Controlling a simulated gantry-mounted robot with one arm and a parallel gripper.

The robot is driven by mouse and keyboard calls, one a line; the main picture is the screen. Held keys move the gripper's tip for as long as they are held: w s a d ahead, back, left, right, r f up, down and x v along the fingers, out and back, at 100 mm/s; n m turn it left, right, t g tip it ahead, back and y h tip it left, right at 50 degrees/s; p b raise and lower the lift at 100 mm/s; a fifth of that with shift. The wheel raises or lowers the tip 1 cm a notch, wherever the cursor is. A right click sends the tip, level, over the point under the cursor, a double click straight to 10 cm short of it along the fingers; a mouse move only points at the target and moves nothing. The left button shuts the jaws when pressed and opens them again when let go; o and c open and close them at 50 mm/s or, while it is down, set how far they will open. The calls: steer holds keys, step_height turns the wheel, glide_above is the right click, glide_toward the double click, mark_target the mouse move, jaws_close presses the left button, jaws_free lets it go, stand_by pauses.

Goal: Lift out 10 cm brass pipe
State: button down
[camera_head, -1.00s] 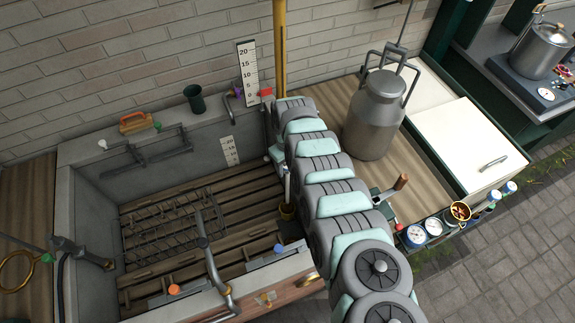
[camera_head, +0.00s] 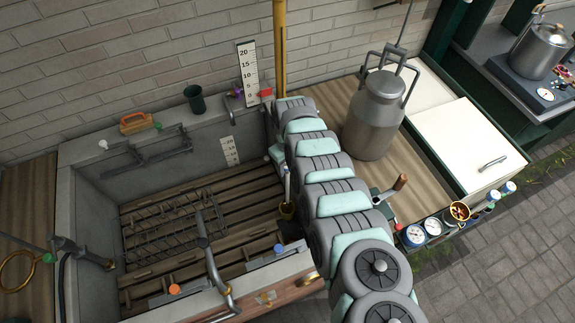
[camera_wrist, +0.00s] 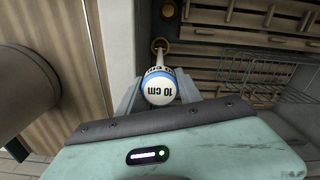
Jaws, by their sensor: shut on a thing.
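The 10 cm pipe shows in the wrist view as a round white cap (camera_wrist: 158,88) with a blue band and "10 cm" lettering. A narrow shaft runs from the cap to a brass ring (camera_wrist: 160,45). My gripper (camera_wrist: 158,92) is shut on the cap, one finger on each side. In the head view my arm hides most of the gripper. A slim upright shaft (camera_head: 287,186) shows beside my arm, above a small brass fitting (camera_head: 287,211) at the basin's right end. Whether the pipe's lower end is free of its fitting cannot be told.
A grey basin (camera_head: 95,195) with wooden slats and a wire rack (camera_head: 165,228) lies left of my arm. A metal milk can (camera_head: 374,120) stands close on the right. A yellow post (camera_head: 280,45) rises behind my arm. A second brass ring (camera_wrist: 168,10) shows in the wrist view.

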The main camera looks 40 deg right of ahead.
steer(key=shift+w+r+p, duration=0.1)
steer(key=shift+r+p, duration=4.55)
steer(key=shift+r, duration=0.3)
steer(key=shift+f, duration=0.1)
